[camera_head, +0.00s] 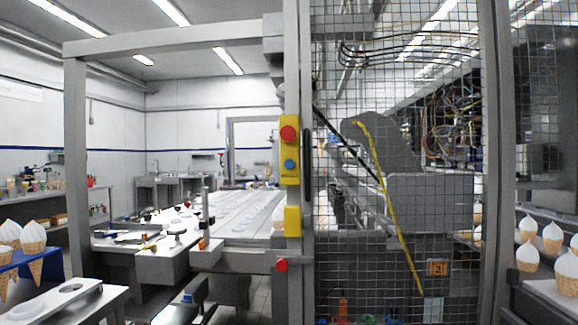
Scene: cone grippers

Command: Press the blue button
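The blue button (290,164) is small and round. It sits on a yellow control box (290,178) fixed to a grey upright post near the middle of the view. A larger red button (288,133) is directly above it on the same box. Nothing covers the blue button, and nothing touches it.
A wire mesh fence (340,220) stands right of the post. A white worktable (240,215) with scattered parts lies behind and left. Cones stand at the left and right edges. A dark, unclear object (190,312) is at the lower left.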

